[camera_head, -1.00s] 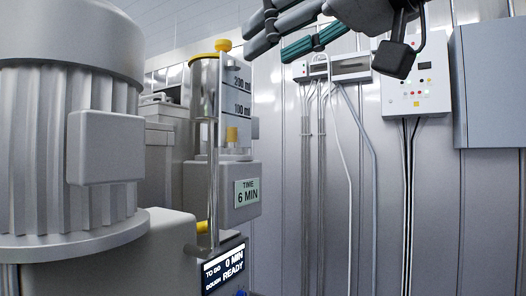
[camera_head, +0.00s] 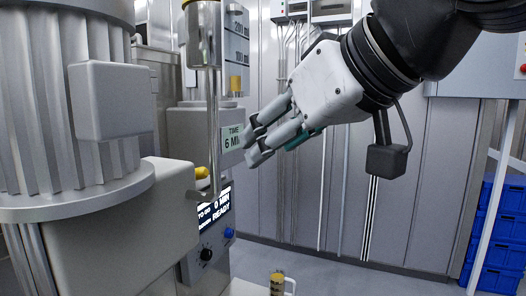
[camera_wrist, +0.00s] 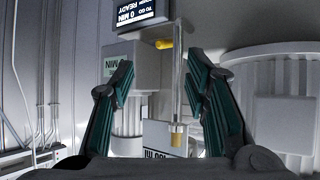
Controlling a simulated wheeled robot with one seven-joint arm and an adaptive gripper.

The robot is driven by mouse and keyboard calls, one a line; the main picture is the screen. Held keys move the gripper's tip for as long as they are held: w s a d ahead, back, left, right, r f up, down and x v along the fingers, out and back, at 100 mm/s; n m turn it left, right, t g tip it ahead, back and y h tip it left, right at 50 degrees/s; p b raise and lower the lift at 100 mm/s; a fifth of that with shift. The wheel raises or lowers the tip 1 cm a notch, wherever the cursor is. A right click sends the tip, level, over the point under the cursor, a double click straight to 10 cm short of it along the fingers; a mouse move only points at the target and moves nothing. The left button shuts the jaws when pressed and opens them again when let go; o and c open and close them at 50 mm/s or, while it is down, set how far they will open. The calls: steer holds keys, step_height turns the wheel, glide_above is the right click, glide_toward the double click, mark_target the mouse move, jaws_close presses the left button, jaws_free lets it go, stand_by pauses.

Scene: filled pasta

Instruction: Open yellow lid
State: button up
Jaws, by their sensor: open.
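A yellow lid edge (camera_head: 188,3) shows at the top border of the head view, above a gold-and-silver cylinder (camera_head: 203,35); most of the lid is cut off. My gripper (camera_head: 255,143) is open and empty, below and right of the lid, pointing left. It appears in front of the panel reading TIME 6 MIN (camera_head: 231,138). In the wrist view, my open fingers (camera_wrist: 162,90) frame the machine's thin vertical rod (camera_wrist: 178,75) and a gold end piece (camera_wrist: 176,140). I cannot make out the lid there.
A large grey ribbed motor housing (camera_head: 75,90) stands at the left. A yellow knob (camera_head: 201,173) is beside the rod, above the READY display (camera_head: 214,208). A small mug-like item (camera_head: 278,284) is at the bottom. Blue crates (camera_head: 505,235) stand at the right.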

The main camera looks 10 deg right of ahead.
steer(key=shift+s+f+g, duration=0.25)
steer(key=shift+f+g, duration=0.05)
steer(key=shift+f, duration=0.85)
